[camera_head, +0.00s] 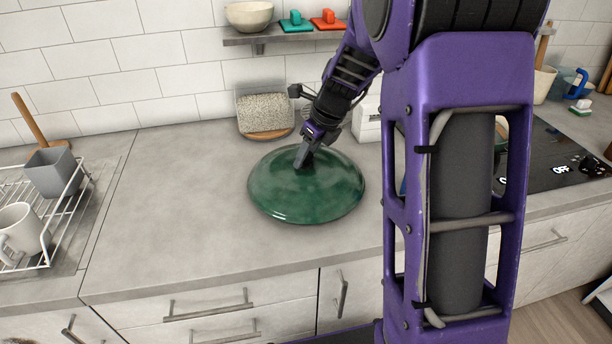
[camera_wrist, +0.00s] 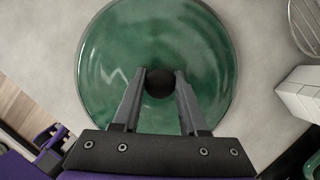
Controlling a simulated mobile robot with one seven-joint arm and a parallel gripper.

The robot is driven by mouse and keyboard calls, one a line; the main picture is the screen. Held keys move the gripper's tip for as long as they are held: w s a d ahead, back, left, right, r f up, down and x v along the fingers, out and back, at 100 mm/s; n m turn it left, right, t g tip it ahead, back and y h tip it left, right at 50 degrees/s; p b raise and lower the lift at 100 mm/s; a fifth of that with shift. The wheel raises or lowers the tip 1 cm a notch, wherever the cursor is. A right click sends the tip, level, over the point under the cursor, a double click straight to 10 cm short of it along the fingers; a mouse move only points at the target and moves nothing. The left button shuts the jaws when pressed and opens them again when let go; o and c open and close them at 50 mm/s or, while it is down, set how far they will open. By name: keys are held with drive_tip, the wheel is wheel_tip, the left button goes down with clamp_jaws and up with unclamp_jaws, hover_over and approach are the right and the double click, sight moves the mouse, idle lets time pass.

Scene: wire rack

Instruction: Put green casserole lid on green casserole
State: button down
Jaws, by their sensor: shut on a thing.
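The green casserole lid (camera_head: 307,195) is a wide, shiny, round dome above the grey counter. It looks about level, and I cannot tell if its rim touches the counter. In the wrist view the lid (camera_wrist: 105,70) fills the middle, with its dark round knob (camera_wrist: 159,82) between my fingers. My gripper (camera_head: 303,158) is shut on that knob from above; it also shows in the wrist view (camera_wrist: 160,85). A bit of green (camera_head: 499,145) shows behind my arm by the hob, and may be the green casserole. Most of it is hidden.
The black hob (camera_head: 555,155) is at the right. A dish rack (camera_head: 72,215) with a grey cup (camera_head: 52,172) and a white mug (camera_head: 20,230) stands at the left. A grainy-looking container (camera_head: 265,112) is at the wall. The counter left of the lid is clear.

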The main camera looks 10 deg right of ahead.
drive_tip(key=shift+r+p, duration=0.55)
drive_tip(key=shift+r, duration=0.15)
wheel_tip(320, 180, up, 2)
drive_tip(key=shift+r+p, duration=0.2)
drive_tip(key=shift+p, duration=1.05)
drive_tip(key=shift+r, duration=1.2)
